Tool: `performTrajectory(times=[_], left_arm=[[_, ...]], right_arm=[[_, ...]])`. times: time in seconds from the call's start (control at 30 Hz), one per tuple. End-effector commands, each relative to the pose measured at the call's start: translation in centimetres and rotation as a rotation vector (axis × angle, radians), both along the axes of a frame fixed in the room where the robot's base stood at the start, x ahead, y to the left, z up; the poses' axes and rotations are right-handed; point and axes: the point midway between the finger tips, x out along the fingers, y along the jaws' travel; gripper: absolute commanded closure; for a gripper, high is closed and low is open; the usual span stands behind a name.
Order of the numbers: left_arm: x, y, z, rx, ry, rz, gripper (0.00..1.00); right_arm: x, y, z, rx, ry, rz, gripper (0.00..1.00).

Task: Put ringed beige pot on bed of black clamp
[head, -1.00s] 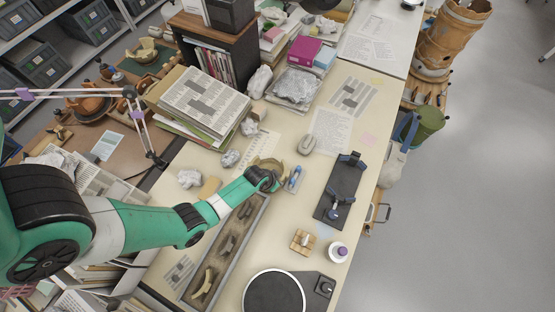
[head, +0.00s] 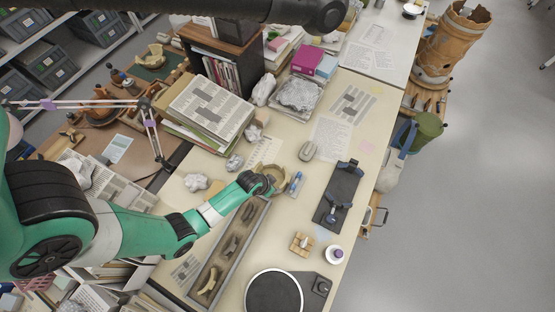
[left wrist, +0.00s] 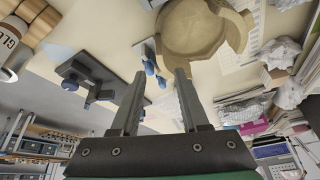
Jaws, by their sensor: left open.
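The ringed beige pot (head: 281,172) is on the cream table, with its near side partly hidden by my left gripper (head: 266,184). In the left wrist view the pot (left wrist: 192,32) shows as a round, open, pale-brown form with a broken-looking, stepped rim, beyond the fingertips. My left gripper (left wrist: 158,76) is open with nothing between its fingers. Its right fingertip lies close to the pot's edge; I cannot tell whether they touch. The black clamp (head: 338,190) lies right of the pot, with blue-grey jaws at its ends. It also shows in the left wrist view (left wrist: 100,75). My right gripper is not in view.
A blue-and-white tool (head: 296,183) lies just right of the pot, and a grey mouse (head: 308,151) lies behind it. A long grey tray (head: 207,277) with sherds, a black turntable (head: 274,293), a wooden block (head: 301,243) and a purple-capped bottle (head: 334,254) stand nearer.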

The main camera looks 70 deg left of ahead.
Motion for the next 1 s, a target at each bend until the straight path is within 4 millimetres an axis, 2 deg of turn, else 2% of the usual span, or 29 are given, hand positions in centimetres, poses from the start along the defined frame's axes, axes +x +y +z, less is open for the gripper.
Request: performTrajectory(times=[0.03, 0.2, 0.73, 0.8, 0.87, 0.97, 1.0], left_arm=[[-0.5, -0.2, 2.0, -0.001, 0.002, 0.0, 0.55], [-1.4, -0.5, 3.7, -0.001, 0.002, 0.0, 0.55], [-1.3, -0.5, 4.1, 0.002, -0.008, -0.001, 0.55], [0.2, -0.2, 5.3, 0.014, -0.042, -0.007, 0.55], [2.8, 0.2, 7.5, 0.034, -0.103, -0.017, 0.55], [9.1, 0.8, 14.0, 0.084, -0.269, -0.045, 0.55], [11.9, 0.8, 17.6, 0.106, -0.355, -0.059, 0.55]], right_arm=[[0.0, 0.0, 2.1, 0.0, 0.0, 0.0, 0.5], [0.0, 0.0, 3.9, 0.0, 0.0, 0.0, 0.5], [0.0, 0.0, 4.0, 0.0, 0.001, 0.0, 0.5], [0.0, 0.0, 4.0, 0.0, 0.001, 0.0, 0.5], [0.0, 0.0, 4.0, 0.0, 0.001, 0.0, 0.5], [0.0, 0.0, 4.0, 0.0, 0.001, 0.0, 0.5], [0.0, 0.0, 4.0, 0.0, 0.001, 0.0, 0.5]])
